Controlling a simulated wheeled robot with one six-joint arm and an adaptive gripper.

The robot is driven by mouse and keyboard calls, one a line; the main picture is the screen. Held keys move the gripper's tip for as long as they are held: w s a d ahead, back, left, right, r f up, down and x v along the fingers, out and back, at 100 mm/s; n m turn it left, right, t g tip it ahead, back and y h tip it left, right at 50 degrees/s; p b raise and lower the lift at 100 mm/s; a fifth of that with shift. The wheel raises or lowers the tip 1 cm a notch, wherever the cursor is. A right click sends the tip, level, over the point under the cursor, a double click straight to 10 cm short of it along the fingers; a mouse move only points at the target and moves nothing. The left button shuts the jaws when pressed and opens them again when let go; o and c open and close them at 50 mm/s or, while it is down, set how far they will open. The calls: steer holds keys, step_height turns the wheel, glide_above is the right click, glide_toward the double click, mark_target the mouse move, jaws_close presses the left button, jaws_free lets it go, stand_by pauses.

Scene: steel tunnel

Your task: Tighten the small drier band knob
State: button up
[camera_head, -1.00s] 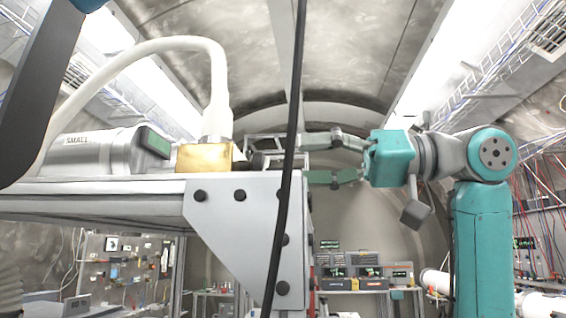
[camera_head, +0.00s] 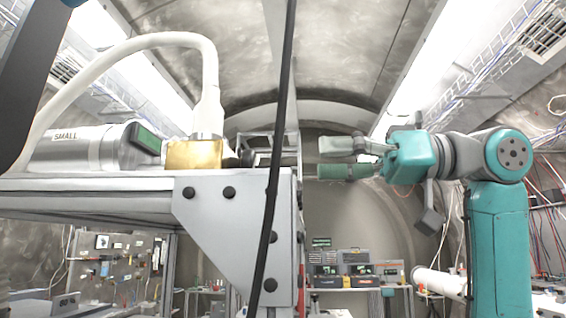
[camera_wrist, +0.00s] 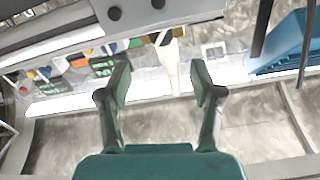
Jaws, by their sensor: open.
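The small drier (camera_head: 95,148) is a silver cylinder marked SMALL with a dark green end panel. It lies on the grey bench at the left of the head view. A brass block (camera_head: 194,155) with a white hose on top sits at its right end. A small dark knob (camera_head: 246,158), apparently the band knob, is just right of the block, partly hidden by a frame. My gripper (camera_head: 319,160) is open and empty, right of the bench end and apart from the knob, at about its height. In the wrist view my gripper's green fingers (camera_wrist: 160,76) are spread with nothing between them.
A black cable (camera_head: 272,190) hangs in front of the bench end. The grey bench (camera_head: 90,183) has a bolted corner plate (camera_head: 240,225). A blue object (camera_wrist: 282,42) is at the upper right of the wrist view. Open space lies around my gripper.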

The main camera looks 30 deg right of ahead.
mark_target(254, 164)
steer(key=w+a+n, duration=0.1)
steer(key=w+a, duration=0.1)
steer(key=a, duration=0.1)
steer(key=w+a+n, duration=0.1)
steer(key=w+a, duration=0.1)
steer(key=a, duration=0.1)
steer(key=w+a+n, duration=0.1)
steer(key=w+a, duration=0.1)
steer(key=a, duration=0.1)
steer(key=shift+w+a+f, duration=0.1)
steer(key=shift+w+a, duration=0.05)
steer(key=shift+w, duration=0.1)
steer(key=c, duration=1.1)
steer(key=shift+c, duration=0.2)
